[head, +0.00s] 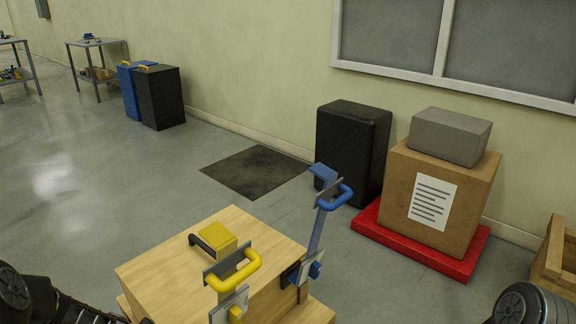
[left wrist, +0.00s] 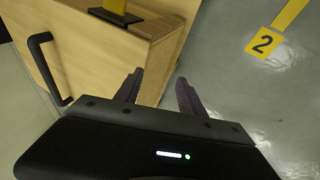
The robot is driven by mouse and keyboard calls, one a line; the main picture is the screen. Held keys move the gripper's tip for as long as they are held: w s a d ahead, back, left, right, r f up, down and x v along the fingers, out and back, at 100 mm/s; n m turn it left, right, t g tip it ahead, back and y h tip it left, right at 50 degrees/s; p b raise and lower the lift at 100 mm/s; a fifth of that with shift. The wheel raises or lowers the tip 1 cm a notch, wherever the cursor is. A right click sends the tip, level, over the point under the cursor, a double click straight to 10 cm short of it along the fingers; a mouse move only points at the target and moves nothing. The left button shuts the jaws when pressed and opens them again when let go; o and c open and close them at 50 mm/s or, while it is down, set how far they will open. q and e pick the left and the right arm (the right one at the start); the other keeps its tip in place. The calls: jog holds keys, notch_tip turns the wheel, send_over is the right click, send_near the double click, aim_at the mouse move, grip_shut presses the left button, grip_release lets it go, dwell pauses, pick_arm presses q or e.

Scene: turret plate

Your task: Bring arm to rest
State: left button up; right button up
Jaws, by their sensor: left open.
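My left arm (head: 40,298) comes in at the bottom left of the head view, and its fingertips are not clear there. In the left wrist view my left gripper (left wrist: 158,92) is open, its two dark fingers apart with nothing between them. The fingers are in front of the side of a wooden cabinet (left wrist: 165,62) and the grey floor. The cabinet's wooden top (head: 170,270) carries a yellow-handled lever (head: 240,268) and a blue-handled lever (head: 318,235), the blue one standing tall. At the bottom right of the head view a part of my right arm (head: 527,305) shows, without its gripper.
A black handle (left wrist: 42,68) sticks out from the cabinet. A yellow floor marker (left wrist: 264,43) reads 2. A red pallet (head: 420,247) holds a cardboard box (head: 458,205); a black bin (head: 352,150) stands beside it. A dark mat (head: 255,172) lies on otherwise open floor.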

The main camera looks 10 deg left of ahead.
pick_arm(q)
jog(key=s+d+f+m+g+h, duration=0.1)
jog(key=s+d+f+m, duration=0.2)
jog(key=s+d, duration=0.55)
jog(key=s+d+f+m+g+h, duration=0.2)
jog(key=s+d+f+m, duration=0.2)
jog(key=d, duration=1)
jog(key=s+d+f+m+g+h, duration=0.1)
jog(key=s+d+f+m, duration=0.2)
jog(key=s+d, duration=0.55)
jog(key=w+d+r+p, duration=0.1)
jog(key=r+p, duration=1)
jog(key=d+r+p, duration=0.2)
jog(key=r+p, duration=0.9)
jog(key=shift+w+d+r, duration=0.15)
jog(key=shift+w+r, duration=0.05)
jog(key=shift+w, duration=0.2)
